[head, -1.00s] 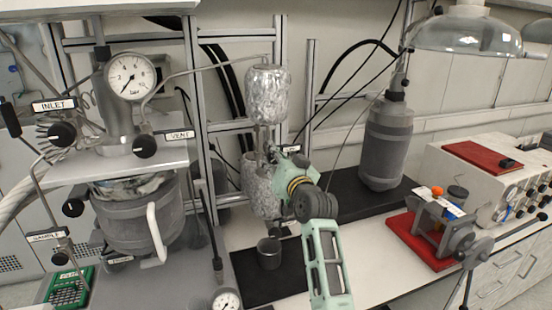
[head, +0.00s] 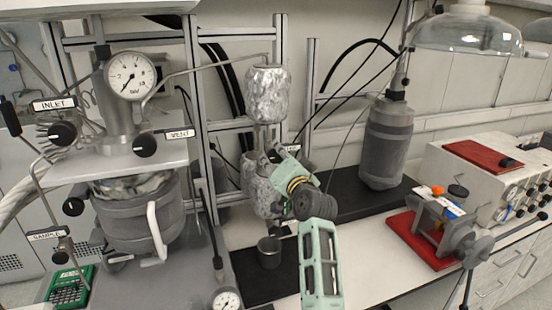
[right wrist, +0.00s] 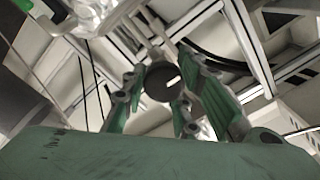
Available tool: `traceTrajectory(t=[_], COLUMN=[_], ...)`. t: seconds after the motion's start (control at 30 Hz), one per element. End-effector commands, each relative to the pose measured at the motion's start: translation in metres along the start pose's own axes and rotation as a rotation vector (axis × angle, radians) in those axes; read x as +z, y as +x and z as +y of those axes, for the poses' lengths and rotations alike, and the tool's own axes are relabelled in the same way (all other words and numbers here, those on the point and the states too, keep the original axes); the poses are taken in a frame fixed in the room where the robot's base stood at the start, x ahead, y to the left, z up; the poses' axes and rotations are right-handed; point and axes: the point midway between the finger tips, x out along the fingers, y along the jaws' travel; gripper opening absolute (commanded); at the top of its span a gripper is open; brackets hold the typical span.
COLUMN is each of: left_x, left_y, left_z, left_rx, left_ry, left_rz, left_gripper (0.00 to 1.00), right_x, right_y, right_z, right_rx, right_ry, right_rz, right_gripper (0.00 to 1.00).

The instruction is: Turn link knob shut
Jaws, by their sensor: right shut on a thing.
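My right gripper (head: 274,155) reaches in between the upper foil-wrapped vessel (head: 266,95) and the lower one (head: 256,178). It is shut on a dark round knob (right wrist: 158,84), which shows between its green fingers in the right wrist view. A small white label (head: 294,150), unreadable here, sits just behind and right of the gripper. The knob's exact turn angle cannot be told. My left gripper is not in view.
A grey cylinder (head: 386,145) stands further right. The pressure gauge (head: 130,76), vent knob (head: 145,145) and reactor pot (head: 135,222) are at left. A red-based device (head: 425,240) is at right.

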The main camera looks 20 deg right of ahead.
Motion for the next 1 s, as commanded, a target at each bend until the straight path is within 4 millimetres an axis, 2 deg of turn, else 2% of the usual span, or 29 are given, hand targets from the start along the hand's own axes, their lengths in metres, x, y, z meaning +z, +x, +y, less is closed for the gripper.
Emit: traceTrajectory(t=[0.23,0.27,0.4,0.87,1.0], left_x=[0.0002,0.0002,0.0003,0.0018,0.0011], left_y=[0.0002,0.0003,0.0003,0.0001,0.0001], left_z=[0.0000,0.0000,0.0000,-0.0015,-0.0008], left_rx=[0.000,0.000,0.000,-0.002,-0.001], left_ry=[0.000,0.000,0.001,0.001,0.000], left_rz=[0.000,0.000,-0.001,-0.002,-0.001], left_gripper=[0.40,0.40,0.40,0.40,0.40], right_x=[0.0015,0.0017,0.0021,0.0016,0.0006], right_y=[-0.0002,-0.0002,-0.0002,0.0000,-0.0001], right_z=[0.0046,0.0047,0.0044,0.0016,0.0022], right_rx=[0.007,0.007,0.007,0.003,0.004], right_ry=[0.003,0.003,0.002,-0.005,-0.087], right_rz=[-0.003,-0.004,-0.005,-0.004,-0.003], right_gripper=[0.01,0.28,0.41,0.41,0.41])
